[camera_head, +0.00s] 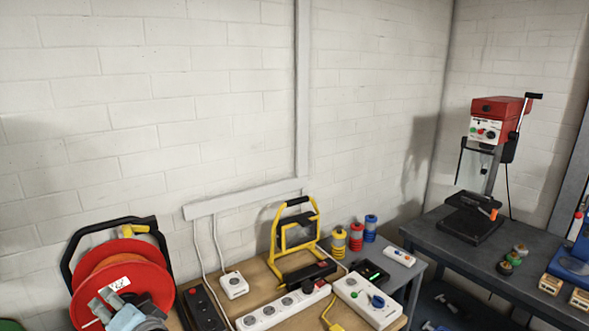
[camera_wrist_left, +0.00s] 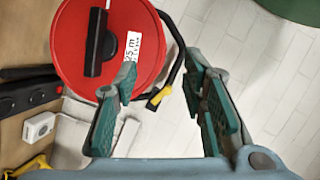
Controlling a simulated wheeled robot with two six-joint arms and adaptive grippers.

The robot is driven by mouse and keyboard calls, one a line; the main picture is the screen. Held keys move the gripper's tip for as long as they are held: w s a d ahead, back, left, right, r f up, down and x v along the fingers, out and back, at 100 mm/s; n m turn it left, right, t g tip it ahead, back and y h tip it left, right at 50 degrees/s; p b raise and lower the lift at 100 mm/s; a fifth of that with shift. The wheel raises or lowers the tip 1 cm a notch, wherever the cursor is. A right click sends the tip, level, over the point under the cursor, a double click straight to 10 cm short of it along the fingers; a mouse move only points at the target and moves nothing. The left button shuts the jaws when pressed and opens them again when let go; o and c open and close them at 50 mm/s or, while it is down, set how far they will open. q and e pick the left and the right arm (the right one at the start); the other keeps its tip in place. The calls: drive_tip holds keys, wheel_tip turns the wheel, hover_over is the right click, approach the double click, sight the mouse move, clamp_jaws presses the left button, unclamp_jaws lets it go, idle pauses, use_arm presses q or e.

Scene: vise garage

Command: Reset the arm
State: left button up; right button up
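My left gripper (camera_head: 108,301) shows at the bottom left of the head view, in front of a red cable reel (camera_head: 92,262). In the left wrist view my left gripper (camera_wrist_left: 163,85) has its two green-grey fingers spread wide, with nothing between them. The red reel (camera_wrist_left: 82,65) with its white label lies beyond the left finger in that view. I cannot tell how far the fingers are from the reel. My right gripper is in neither view.
A wooden bench (camera_head: 262,277) holds a yellow work-light stand (camera_head: 275,243), white power strips (camera_head: 283,306) and a white socket box (camera_head: 234,285). Cable spools (camera_head: 355,238) stand behind. A red drill press (camera_head: 497,120) stands on a dark table (camera_head: 480,256) at right.

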use_arm(q)
drive_tip(key=s+d+f+g+h, duration=0.1)
drive_tip(key=s+d+f+h, duration=0.15)
drive_tip(key=s+f, duration=0.45)
drive_tip(key=s+d+f+g+h, duration=0.15)
drive_tip(key=f+h, duration=0.25)
drive_tip(key=f, duration=0.6)
drive_tip(key=s+d+f+n+g+h, duration=0.1)
drive_tip(key=s+d+f+h, duration=0.25)
drive_tip(key=s, duration=0.45)
drive_tip(key=s+d+f+n+g+h, duration=0.15)
drive_tip(key=s+d+f, duration=0.3)
drive_tip(key=s, duration=0.45)
wheel_tip(320, 180, down, 21)
drive_tip(key=s+a+g+b, duration=0.1)
drive_tip(key=a, duration=0.2)
drive_tip(key=s+f+g+b, duration=0.1)
drive_tip(key=s+f, duration=1.3)
drive_tip(key=shift+a+g+h, duration=0.15)
drive_tip(key=shift+g+h, duration=0.15)
drive_tip(key=shift+h, duration=0.05)
